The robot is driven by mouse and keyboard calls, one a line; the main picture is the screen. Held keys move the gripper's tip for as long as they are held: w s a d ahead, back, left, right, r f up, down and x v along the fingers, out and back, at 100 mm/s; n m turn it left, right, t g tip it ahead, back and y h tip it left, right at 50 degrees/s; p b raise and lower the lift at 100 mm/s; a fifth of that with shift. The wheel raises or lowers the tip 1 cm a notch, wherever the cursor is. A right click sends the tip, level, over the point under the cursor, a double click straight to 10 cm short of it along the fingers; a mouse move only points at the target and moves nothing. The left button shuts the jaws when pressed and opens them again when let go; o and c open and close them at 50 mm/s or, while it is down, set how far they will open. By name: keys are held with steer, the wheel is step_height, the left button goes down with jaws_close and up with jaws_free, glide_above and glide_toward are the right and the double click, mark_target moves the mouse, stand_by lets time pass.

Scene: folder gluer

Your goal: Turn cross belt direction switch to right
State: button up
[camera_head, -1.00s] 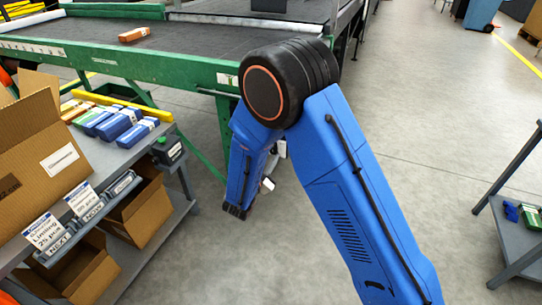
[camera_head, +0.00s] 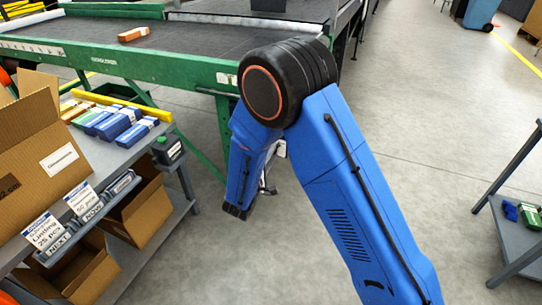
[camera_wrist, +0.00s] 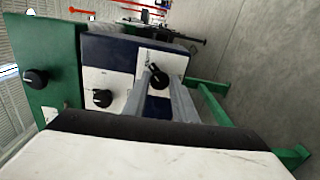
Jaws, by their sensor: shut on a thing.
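In the wrist view, a black rotary knob (camera_wrist: 159,77) sits on a white panel face at the end of a dark blue and white box. The two grey fingers of my gripper (camera_wrist: 160,88) reach to this knob and are shut on it, one on each side. The fingers partly cover the panel, and its small markings are too blurred to read, so I cannot tell the knob's label or exact pointer direction. In the head view my own blue arm hides the knob and most of the gripper.
Two other black knobs sit left of the held one: one on a white panel (camera_wrist: 102,97), one on a green plate (camera_wrist: 35,78). A green conveyor frame (camera_head: 150,68) stands behind my arm. A grey shelf (camera_head: 128,155) with boxes is at left. Floor (camera_head: 440,130) is clear at right.

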steer(key=shift+s+f+m, duration=0.1)
steer(key=shift+m, duration=0.3)
steer(key=o, duration=1)
steer(key=v, duration=1.7)
steer(key=shift+s, duration=0.15)
